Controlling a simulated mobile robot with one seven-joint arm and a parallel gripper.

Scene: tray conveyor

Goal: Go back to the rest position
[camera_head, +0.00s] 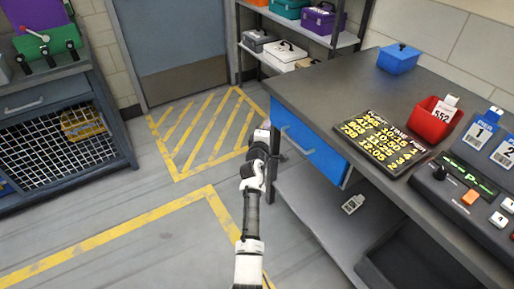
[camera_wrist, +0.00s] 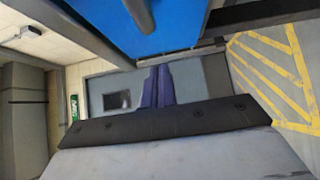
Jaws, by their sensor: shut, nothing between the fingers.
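My gripper (camera_wrist: 157,84) is shut and empty; its two dark fingers meet in the middle of the wrist view. In the head view my white and black arm reaches forward from the bottom, and its far end is beside the left edge of the workbench (camera_head: 300,82). The fingers are too small to make out there. The blue drawer front (camera_head: 312,151) under the bench top is just right of the arm's end. In the wrist view a blue panel with a grey handle (camera_wrist: 139,14) shows close above the fingers, apart from them.
A lower shelf (camera_head: 318,212) extends under the bench to the right of my arm. On the bench are a blue box (camera_head: 398,58), a red bin (camera_head: 431,121) and a control panel. A cabinet (camera_head: 65,130) stands at left. The floor left of my arm is clear.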

